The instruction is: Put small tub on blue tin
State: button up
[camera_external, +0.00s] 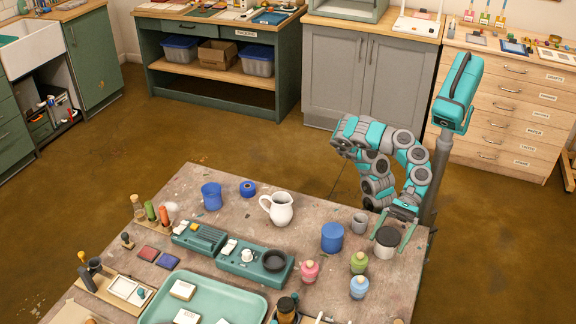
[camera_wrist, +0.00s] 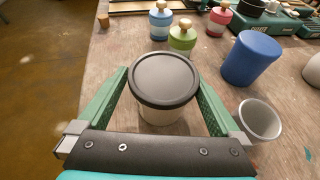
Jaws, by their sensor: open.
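The small tub is white with a dark lid (camera_external: 387,240). It stands upright on the table near its right edge, and it also shows in the wrist view (camera_wrist: 163,82). My gripper (camera_external: 394,232) is open, with its green fingers on either side of the tub in the wrist view (camera_wrist: 163,88). Small gaps seem to show between fingers and tub; contact is hard to tell. The blue tin (camera_external: 332,238) stands upright to the left of the tub, with a bare flat top. It shows at the right in the wrist view (camera_wrist: 251,58).
A grey cup (camera_external: 359,223) stands between the tin and my arm, close to the right finger in the wrist view (camera_wrist: 259,120). Green (camera_external: 359,262), blue (camera_external: 359,287) and pink (camera_external: 309,271) bottles stand in front. A white pitcher (camera_external: 278,208) is further left.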

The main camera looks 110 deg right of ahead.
jog(key=p+v, duration=0.2)
jog(key=shift+s+r, duration=0.15)
jog(key=shift+r, duration=0.25)
jog(key=shift+s+d+p, duration=0.55)
jog(key=shift+s+p, duration=0.1)
jog(key=shift+p, duration=0.1)
